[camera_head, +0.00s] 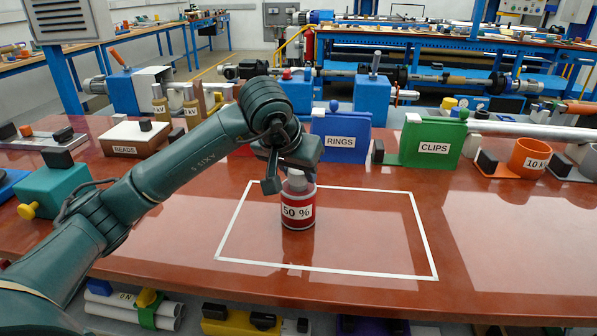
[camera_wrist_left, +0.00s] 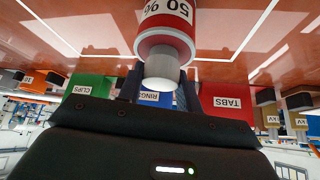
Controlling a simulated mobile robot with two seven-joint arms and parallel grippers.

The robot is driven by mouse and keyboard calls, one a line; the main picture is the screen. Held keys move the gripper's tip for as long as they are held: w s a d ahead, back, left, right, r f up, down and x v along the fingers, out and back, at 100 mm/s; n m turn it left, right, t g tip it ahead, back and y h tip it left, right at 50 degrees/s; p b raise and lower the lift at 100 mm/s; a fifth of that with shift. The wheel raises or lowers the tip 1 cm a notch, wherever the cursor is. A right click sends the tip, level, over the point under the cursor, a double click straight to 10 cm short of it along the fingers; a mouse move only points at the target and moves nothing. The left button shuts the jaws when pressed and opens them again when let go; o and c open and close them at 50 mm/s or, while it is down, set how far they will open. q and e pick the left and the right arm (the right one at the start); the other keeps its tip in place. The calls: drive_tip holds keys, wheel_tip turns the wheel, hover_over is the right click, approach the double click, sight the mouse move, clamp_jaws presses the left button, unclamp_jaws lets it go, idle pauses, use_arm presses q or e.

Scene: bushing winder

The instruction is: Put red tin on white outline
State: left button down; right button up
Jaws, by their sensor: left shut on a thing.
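The red tin (camera_head: 298,211) has a white "50 %" label, grey bands and a pale grey top knob. My left gripper (camera_head: 291,170) is above it, shut on the knob, and the tin hangs or stands upright beneath. In the left wrist view the tin (camera_wrist_left: 166,32) is at the top centre, its pale knob (camera_wrist_left: 161,72) toward the gripper. The white outline (camera_head: 425,244) is a large four-sided line on the red-brown tabletop. In the head view the tin appears within it, toward its far left part. I cannot tell whether its base touches the table. My right gripper is not in view.
Behind the outline stand a blue RINGS box (camera_head: 341,136) and a green CLIPS box (camera_head: 433,142). A red TABS box (camera_wrist_left: 222,100) shows in the left wrist view. A BEADS box (camera_head: 135,138) and a teal block (camera_head: 54,184) are left. The outline's right part is clear.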

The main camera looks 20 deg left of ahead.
use_arm(q)
drive_tip(key=shift+f, duration=0.15)
drive_tip(key=c, duration=0.9)
unclamp_jaws()
drive_tip(key=shift+c, duration=0.2)
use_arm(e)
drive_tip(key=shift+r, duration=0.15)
use_arm(q)
drive_tip(key=shift+s+r, duration=0.1)
drive_tip(key=shift+r, duration=0.2)
drive_tip(key=v, duration=1.1)
drive_tip(key=shift+s+r+p, duration=0.2)
drive_tip(key=shift+r+p, duration=0.05)
drive_tip(key=shift+p, duration=0.1)
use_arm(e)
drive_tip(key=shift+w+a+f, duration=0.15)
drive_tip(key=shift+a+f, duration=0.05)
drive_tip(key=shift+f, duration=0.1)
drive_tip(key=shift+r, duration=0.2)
